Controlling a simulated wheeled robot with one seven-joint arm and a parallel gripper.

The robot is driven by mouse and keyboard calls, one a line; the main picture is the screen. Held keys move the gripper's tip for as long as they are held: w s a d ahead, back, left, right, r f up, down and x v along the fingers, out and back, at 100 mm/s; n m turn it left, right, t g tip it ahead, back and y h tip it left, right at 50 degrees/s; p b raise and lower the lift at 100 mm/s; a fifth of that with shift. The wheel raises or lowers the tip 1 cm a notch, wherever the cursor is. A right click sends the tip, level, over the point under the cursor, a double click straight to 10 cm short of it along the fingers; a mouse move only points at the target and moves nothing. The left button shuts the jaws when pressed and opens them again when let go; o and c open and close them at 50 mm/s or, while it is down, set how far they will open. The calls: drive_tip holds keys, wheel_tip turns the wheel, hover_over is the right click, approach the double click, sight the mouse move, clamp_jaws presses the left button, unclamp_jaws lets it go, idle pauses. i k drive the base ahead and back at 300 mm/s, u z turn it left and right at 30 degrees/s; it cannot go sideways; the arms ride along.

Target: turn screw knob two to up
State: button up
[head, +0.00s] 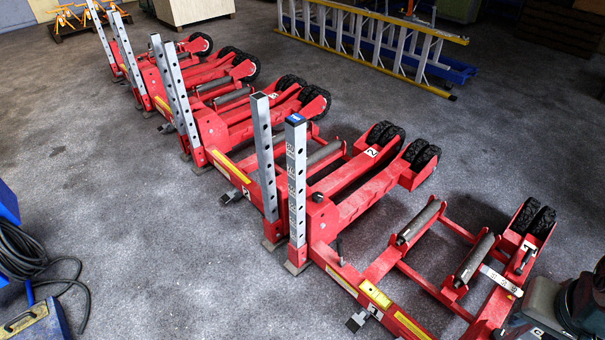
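A red trolley jack (343,210) bears a white label "2" near its wheels and another low on its left side. A small dark knob-like part (232,196) sticks out low beside that left label. A similar part (357,320) sits beside label "1" on the nearest jack (322,255). I cannot tell for sure which part is screw knob two, or how it is turned. My gripper is not clearly visible; dark machinery at the bottom right corner is cut off by the frame.
More red jacks (160,85) with upright perforated grey posts stand in a row to the back left. A ladder (370,40) lies on its side behind. Black cable (25,250) lies at the left. Grey floor is clear left of the jacks and at the right.

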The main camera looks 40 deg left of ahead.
sight(316, 198)
drive_tip(key=u, duration=2.65)
drive_tip(key=k, duration=0.95)
drive_tip(key=z, duration=1)
drive_tip(key=i, duration=1)
drive_tip(key=u, duration=0.2)
drive_tip(key=k, duration=0.45)
drive_tip(key=u, duration=1.35)
drive_tip(key=i, duration=1.5)
drive_tip(key=z, duration=0.1)
